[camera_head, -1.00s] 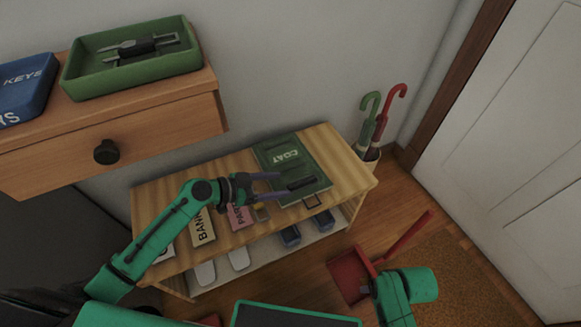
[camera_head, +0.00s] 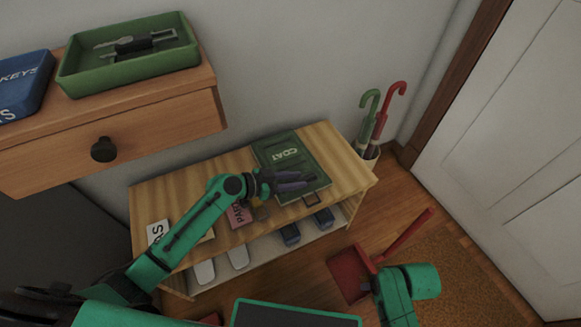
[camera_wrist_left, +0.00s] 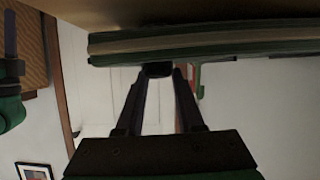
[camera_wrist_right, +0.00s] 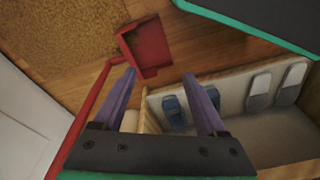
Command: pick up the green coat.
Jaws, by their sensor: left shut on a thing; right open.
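The green coat (camera_head: 272,151) is a flat green panel labelled COAT. In the left wrist view the coat's layered edge (camera_wrist_left: 235,44) runs across the top, and the fingertips of my left gripper (camera_wrist_left: 158,72) meet at that block. My right gripper (camera_wrist_right: 158,76) is open and empty, away from the coat.
The wooden bench (camera_head: 340,160) also carries a pink card (camera_head: 238,215) and a white card (camera_head: 157,231), with shoes below. Green and red umbrellas (camera_head: 376,120) stand behind its right end. A red dustpan (camera_head: 347,275) is on the floor.

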